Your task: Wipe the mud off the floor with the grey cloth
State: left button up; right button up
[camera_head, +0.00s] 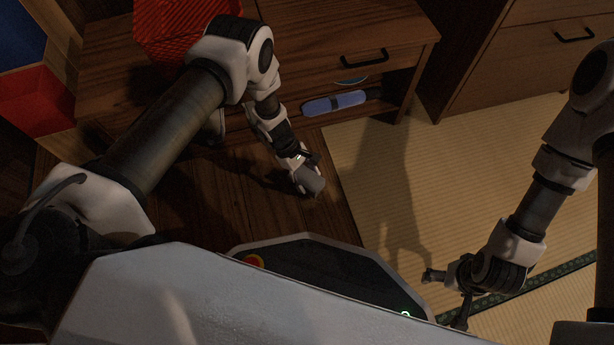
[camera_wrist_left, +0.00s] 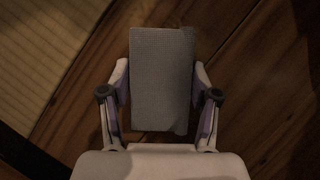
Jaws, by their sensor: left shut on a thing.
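My left gripper (camera_head: 303,172) is low over the dark wooden floor (camera_head: 330,215). It is shut on the grey cloth (camera_head: 314,186), a small block-like piece at its fingertips. In the left wrist view the cloth (camera_wrist_left: 161,80) shows as a flat, woven grey rectangle between the two fingers, with wood boards around it. I cannot tell whether it touches the floor. My right gripper (camera_head: 447,299) is over the tatami at the lower right, its fingers spread apart and empty. I cannot make out any mud; the boards are dim and partly hidden by my left arm and body.
A wooden cabinet (camera_head: 330,40) with a drawer and open shelf stands behind my left gripper; a blue cylindrical item (camera_head: 334,103) lies on the shelf. Another wooden chest (camera_head: 530,45) stands at the upper right. Tatami (camera_head: 470,150) lies clear between the arms. A red basket-like object (camera_head: 170,30) is on the cabinet.

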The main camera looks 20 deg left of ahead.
pick_arm(q)
jog(key=shift+f+b, duration=0.45)
jog(key=shift+f, duration=0.2)
